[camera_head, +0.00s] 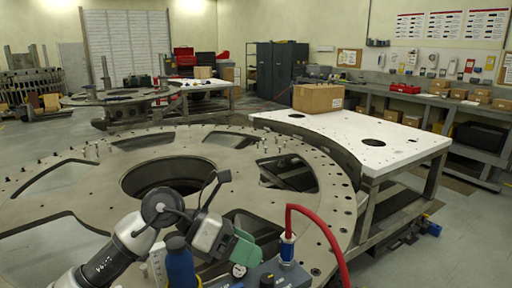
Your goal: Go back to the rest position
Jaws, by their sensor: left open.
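My left arm comes in from the bottom left, over the near side of the large round turret plate (75,184). Its left gripper (241,250) is at the lower middle, with greenish finger parts. It appears empty, and its jaws are open. It hangs in front of the plate in the picture; the gap between them cannot be judged. The plate is grey metal with a big central hole, several wide cutouts and bolt holes with pins along its rim. My right gripper is not in view.
A blue-grey unit with a red hose (334,238) and a dark blue cylinder (180,265) are close at the bottom. A white-topped table (400,146) adjoins the plate on the right, with a cardboard box (318,98) on it. Free floor (455,235) lies further right.

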